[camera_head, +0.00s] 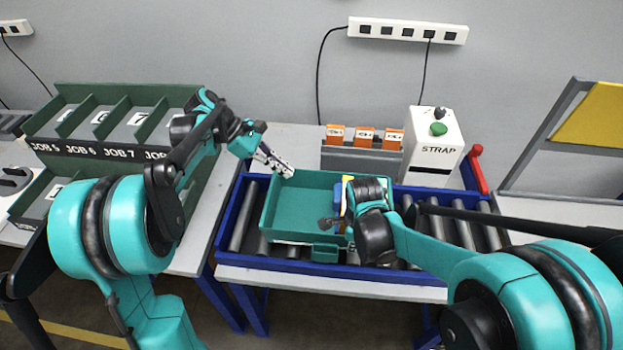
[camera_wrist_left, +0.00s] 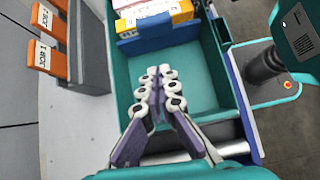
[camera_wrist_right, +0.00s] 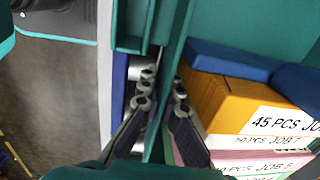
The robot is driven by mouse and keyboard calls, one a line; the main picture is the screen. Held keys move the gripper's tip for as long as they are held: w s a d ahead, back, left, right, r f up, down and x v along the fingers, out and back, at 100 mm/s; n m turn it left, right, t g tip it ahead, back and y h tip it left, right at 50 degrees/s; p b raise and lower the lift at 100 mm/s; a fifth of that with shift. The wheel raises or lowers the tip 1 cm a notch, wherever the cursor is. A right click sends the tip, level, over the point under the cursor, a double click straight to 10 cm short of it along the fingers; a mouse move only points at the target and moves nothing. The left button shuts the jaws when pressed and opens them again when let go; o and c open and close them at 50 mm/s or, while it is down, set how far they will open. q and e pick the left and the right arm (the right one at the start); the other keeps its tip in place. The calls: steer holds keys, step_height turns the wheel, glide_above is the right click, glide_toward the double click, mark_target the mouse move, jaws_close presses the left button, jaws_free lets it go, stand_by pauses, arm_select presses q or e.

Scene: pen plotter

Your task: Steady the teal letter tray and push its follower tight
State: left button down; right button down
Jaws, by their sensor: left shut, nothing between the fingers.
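The teal letter tray (camera_head: 300,229) sits on the roller conveyor. In the left wrist view, the blue follower (camera_wrist_left: 158,40) stands upright across the tray against a stack of yellow and white cards (camera_wrist_left: 150,14); it also shows in the right wrist view (camera_wrist_right: 232,60). My left gripper (camera_head: 289,172) is shut and empty, at the tray's back-left part; in its wrist view the fingertips (camera_wrist_left: 157,74) point toward the follower, apart from it. My right gripper (camera_wrist_right: 163,78) has its fingers on both sides of the tray's wall, closed on it. My right wrist hides part of the tray in the head view.
A blue-framed roller conveyor (camera_head: 238,215) carries the tray. Behind it stand orange tabbed cards (camera_head: 365,136) in a grey holder and a white STRAP machine (camera_head: 433,145) with a red lever (camera_head: 478,170). A green sorting rack (camera_head: 110,120) stands left. The tray floor before the follower is clear.

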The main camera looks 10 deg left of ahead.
arm_select(q)
steer(key=d+f+m+g+y, duration=0.1)
steer(key=d+m+g+y, duration=0.15)
steer(key=d+m, duration=0.6)
steer(key=m+y, duration=0.4)
steer(key=m, duration=0.7)
glide_toward(337, 205)
steer(key=w+f, duration=0.2)
steer(key=d+m, duration=0.1)
steer(key=m, duration=0.1)
steer(key=d+m+y, duration=0.1)
steer(key=d, duration=0.1)
steer(key=d+r+m+t+y, duration=0.1)
steer(key=d+m, duration=0.1)
steer(key=shift+r+m, duration=0.1)
steer(key=shift+m, duration=0.25)
steer(key=d+r+m+t+y, duration=0.2)
steer(key=d+r+m+y, duration=0.1)
steer(key=d+m, duration=0.55)
steer(key=shift+m, duration=0.85)
steer(key=x, duration=0.3)
steer(key=a+x, duration=0.1)
steer(key=x, duration=0.3)
steer(key=s+a+x, duration=0.1)
steer(key=x, duration=0.2)
steer(key=shift+a, duration=0.1)
steer(key=a, duration=0.2)
steer(key=shift+a, duration=0.85)
